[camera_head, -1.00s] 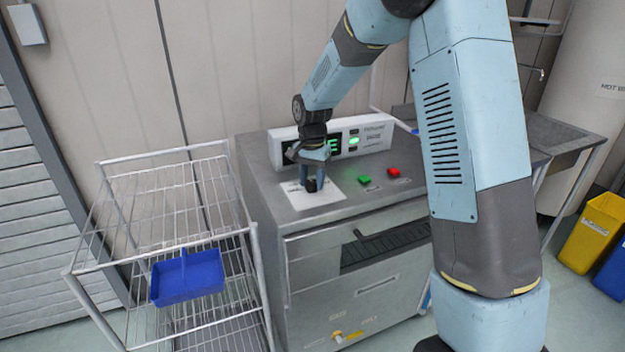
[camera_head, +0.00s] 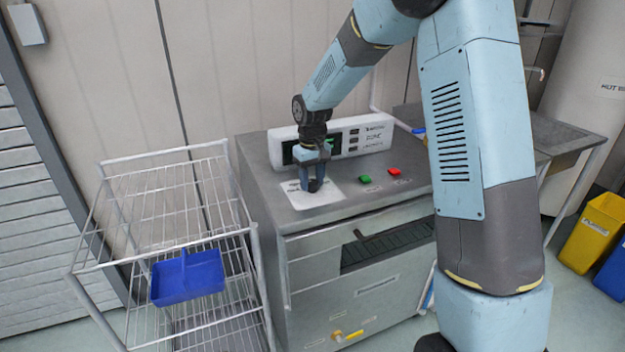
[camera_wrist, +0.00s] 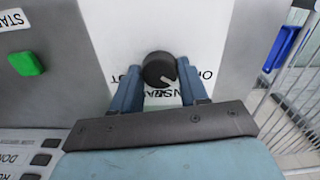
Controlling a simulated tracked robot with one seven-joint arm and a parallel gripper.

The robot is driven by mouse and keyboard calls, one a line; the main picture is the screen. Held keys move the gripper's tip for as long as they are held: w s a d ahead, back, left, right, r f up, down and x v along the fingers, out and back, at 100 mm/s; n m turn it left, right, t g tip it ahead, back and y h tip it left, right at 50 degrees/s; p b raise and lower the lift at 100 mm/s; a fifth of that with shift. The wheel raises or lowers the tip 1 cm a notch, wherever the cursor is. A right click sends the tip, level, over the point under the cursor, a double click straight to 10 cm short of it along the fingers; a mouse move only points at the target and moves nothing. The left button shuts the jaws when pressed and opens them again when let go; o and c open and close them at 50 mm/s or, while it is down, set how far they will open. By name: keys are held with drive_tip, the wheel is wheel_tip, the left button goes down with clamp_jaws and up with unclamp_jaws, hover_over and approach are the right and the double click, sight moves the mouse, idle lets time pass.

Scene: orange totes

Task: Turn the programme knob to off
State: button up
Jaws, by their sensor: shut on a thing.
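The programme knob (camera_wrist: 157,68) is round and black with a white pointer line, on a white label plate on top of the grey machine. In the wrist view its pointer slants to the lower right. My gripper (camera_wrist: 160,76) has one blue finger on each side of the knob and is shut on it. Printed words around the knob are partly covered by the knob and fingers. In the head view my gripper (camera_head: 315,186) points down at the white plate (camera_head: 327,197), and its fingers mostly hide the knob.
A green button (camera_head: 365,179) and a red button (camera_head: 394,171) sit right of the plate. A display panel (camera_head: 366,134) stands behind. A wire rack (camera_head: 160,155) with a blue tray (camera_head: 187,278) is at left. Yellow and blue bins stand at far right.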

sight(312, 181)
drive_tip(key=shift+w+r+n, duration=0.1)
drive_tip(key=shift+n, duration=1.4)
drive_tip(key=o, duration=1.1)
drive_tip(key=shift+c, duration=0.2)
wheel_tip(312, 181, up, 14)
drive_tip(key=shift+f, duration=0.25)
